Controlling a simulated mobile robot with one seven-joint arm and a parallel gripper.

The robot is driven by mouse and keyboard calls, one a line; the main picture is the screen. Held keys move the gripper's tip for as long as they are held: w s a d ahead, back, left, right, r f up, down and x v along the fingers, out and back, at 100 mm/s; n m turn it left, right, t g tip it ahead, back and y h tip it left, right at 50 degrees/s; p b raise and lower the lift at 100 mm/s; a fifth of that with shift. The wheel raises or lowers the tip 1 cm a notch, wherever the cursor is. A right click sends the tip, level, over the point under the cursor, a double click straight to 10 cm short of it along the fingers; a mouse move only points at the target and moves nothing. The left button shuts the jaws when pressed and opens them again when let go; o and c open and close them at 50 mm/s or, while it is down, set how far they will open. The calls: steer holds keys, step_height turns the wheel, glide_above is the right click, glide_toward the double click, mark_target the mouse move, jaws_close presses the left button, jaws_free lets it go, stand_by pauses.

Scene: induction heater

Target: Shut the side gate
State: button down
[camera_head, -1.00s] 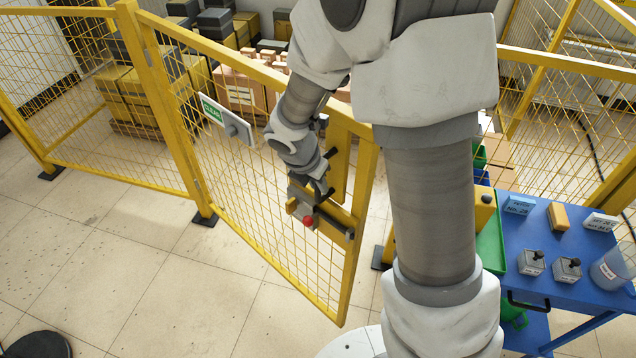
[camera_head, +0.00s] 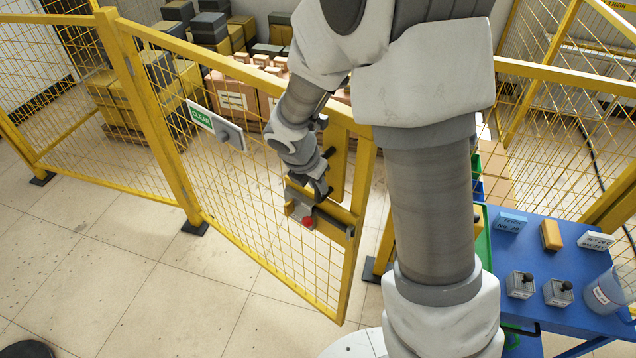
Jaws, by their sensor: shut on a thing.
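The side gate (camera_head: 262,250) is a yellow mesh panel in a yellow frame, hinged on the post at its left. It stands ajar, its free right edge swung toward me and apart from the fence post on the right. A latch plate with a red knob (camera_head: 308,222) and a dark bar sits near the free edge. My gripper (camera_head: 318,192) is at the latch area, shut on a part of the gate that looks like its handle; the fingertips are partly hidden. A green-and-white CLEAR sign (camera_head: 215,124) hangs on the mesh.
A blue table (camera_head: 560,265) with labelled blocks, two grey boxes with black knobs and a clear cup (camera_head: 607,290) stands at the right. Cartons (camera_head: 235,92) are stacked behind the fence. My arm hides part of the gate opening.

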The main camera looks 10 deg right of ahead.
stand_by(0.4)
steer(key=c, duration=0.8)
jaws_free()
steer(key=p+v, duration=0.1)
steer(key=v, duration=1.6)
steer(key=shift+r, duration=0.2)
